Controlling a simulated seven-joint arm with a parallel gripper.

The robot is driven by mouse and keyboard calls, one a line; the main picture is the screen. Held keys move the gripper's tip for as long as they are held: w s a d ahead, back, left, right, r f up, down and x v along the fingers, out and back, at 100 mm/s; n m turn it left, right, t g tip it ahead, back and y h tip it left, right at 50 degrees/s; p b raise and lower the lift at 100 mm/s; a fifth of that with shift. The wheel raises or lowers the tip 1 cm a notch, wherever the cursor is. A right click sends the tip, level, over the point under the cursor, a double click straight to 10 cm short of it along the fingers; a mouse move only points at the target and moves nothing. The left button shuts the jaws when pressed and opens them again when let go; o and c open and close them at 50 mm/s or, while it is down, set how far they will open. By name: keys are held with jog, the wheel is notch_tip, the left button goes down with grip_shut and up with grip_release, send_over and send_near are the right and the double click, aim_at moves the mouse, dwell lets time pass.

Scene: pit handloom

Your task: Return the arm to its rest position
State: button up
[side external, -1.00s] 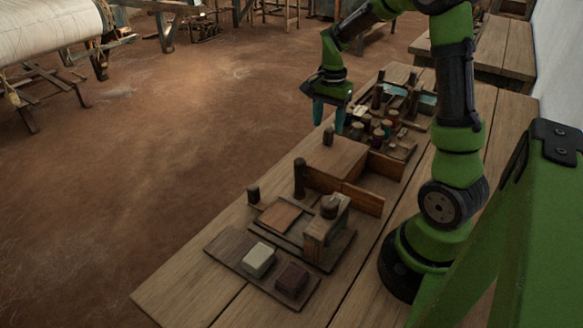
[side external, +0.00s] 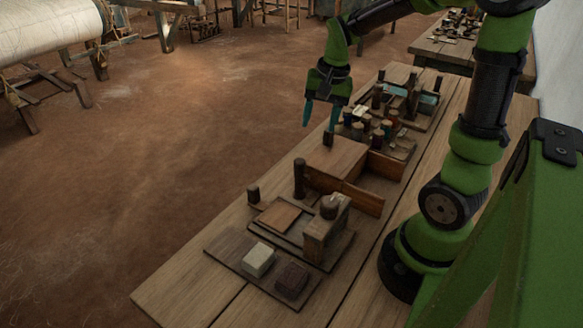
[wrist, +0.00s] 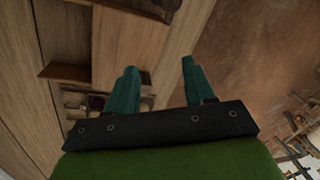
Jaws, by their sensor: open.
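My green arm rises from the wooden bench and reaches over its far part. My gripper (side external: 320,116) hangs with its two teal fingers pointing down, at the bench's left edge, near the spools. The fingers are apart with nothing between them. In the wrist view the two fingers of my gripper (wrist: 158,82) are also apart and empty, with bench wood and brown floor beyond them. My gripper appears clear of the things on the bench.
The wooden bench (side external: 190,290) carries a board with a pale block (side external: 258,260) and a dark red block (side external: 292,280), a wooden box (side external: 338,160), and several spools (side external: 378,135). A loom with a white roll (side external: 50,30) stands far left. Open floor (side external: 160,150) lies left of the bench.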

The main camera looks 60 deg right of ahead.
jog(key=s+a+r+n+t, duration=0.2)
jog(key=s+a+r+n, duration=0.2)
jog(key=a, duration=0.3)
jog(key=s+a+r+n+t+y, duration=0.1)
jog(key=s+a+r+n+t, duration=0.2)
jog(key=a, duration=0.5)
jog(key=shift+s+r+n+y, duration=0.3)
jog(key=shift+s+r+n, duration=0.15)
jog(key=shift+n, duration=0.15)
jog(key=shift+o, duration=0.3)
